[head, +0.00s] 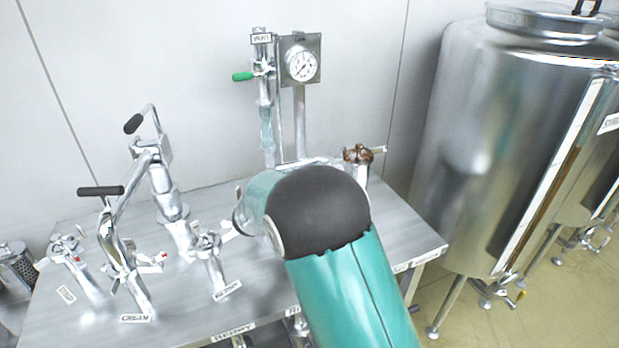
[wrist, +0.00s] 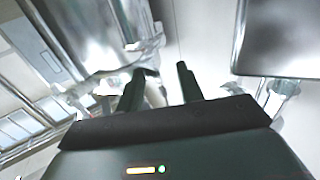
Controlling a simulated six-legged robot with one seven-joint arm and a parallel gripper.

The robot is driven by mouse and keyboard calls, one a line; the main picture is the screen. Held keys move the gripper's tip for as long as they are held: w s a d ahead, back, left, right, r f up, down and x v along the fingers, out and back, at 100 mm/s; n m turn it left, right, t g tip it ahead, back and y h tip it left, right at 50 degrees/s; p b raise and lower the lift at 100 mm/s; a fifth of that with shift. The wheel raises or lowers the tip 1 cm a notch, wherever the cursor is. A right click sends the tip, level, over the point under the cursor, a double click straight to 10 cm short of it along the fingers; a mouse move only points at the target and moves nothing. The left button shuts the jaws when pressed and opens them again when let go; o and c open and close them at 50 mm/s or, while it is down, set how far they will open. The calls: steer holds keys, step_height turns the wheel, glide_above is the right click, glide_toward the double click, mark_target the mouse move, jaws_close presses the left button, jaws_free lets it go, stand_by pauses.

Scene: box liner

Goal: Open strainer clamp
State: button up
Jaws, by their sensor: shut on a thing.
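My gripper (wrist: 161,72) shows in the wrist view as two dark fingers, shut with a gap between them on a small pale metal piece (wrist: 155,94). The piece is blurred and partly hidden by the fingers and the gripper body; it seems to be part of the strainer clamp. A shiny metal collar (wrist: 142,46) lies just beyond the left finger, at the end of a wide steel cylinder (wrist: 85,30). In the head view my teal arm and its dark elbow hide my gripper, and I cannot make out the clamp there.
In the head view a steel table (head: 190,275) carries several taps and valves, including a black-handled tap (head: 115,235). A gauge (head: 300,63) and a green-handled valve (head: 262,73) stand at the back. A large steel tank (head: 470,150) stands on the right.

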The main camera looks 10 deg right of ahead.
steer(key=shift+w+d+r, duration=0.1)
steer(key=shift+w+d, duration=0.2)
steer(key=shift+d, duration=0.55)
steer(key=v, duration=0.9)
steer(key=shift+w+a, duration=0.25)
steer(key=shift+w, duration=0.05)
steer(key=shift+s, duration=0.1)
